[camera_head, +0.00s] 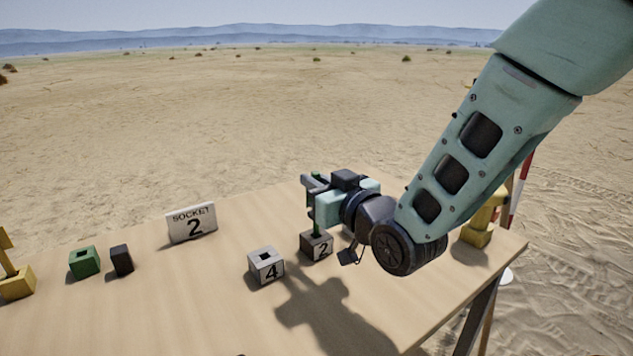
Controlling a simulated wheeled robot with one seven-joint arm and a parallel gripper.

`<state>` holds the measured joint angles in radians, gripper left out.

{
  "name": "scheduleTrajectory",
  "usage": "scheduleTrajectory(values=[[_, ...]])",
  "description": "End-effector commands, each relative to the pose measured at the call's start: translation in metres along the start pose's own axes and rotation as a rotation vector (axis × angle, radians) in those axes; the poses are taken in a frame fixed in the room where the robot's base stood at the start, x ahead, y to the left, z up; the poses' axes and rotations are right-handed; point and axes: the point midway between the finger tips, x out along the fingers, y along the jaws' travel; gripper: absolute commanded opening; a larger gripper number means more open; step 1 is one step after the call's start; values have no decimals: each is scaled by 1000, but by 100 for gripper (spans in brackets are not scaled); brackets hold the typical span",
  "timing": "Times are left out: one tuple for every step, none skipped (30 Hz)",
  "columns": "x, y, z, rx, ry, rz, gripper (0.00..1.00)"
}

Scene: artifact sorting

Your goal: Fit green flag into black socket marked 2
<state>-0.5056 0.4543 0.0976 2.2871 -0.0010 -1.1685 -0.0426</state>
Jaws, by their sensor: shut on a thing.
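The black socket marked 2 (317,246) stands upright on the table, right of the middle. My gripper (311,193) is directly above it and shut on the green flag (316,229). A thin green stretch of the flag shows below the jaws, and a small green tip shows above them; the jaws hide the rest. The flag's lower end meets the top of the socket in this view. I cannot tell how deep it sits in the hole.
A pale socket marked 4 (266,266) stands left of the black one. A "SOCKET 2" sign (191,222), a green block (84,262), a dark block (121,260) and a yellow piece (15,284) stand farther left. Another yellow object (477,236) stands near the table's (190,310) right edge.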

Motion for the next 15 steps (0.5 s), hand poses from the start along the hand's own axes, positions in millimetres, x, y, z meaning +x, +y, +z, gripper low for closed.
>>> scheduleTrajectory(values=[[0,0,2,0,0,0,0],[0,0,3,0,0,0,0],[0,0,4,0,0,0,0],[0,0,5,0,0,0,0],[0,0,6,0,0,0,0],[0,0,6,0,0,0,0],[0,0,7,0,0,0,0],[0,0,8,0,0,0,0],[0,0,9,0,0,0,0],[0,0,10,0,0,0,0],[0,0,10,0,0,0,0],[0,0,11,0,0,0,0],[0,0,12,0,0,0,0],[0,0,13,0,0,0,0],[0,0,14,0,0,0,0]])
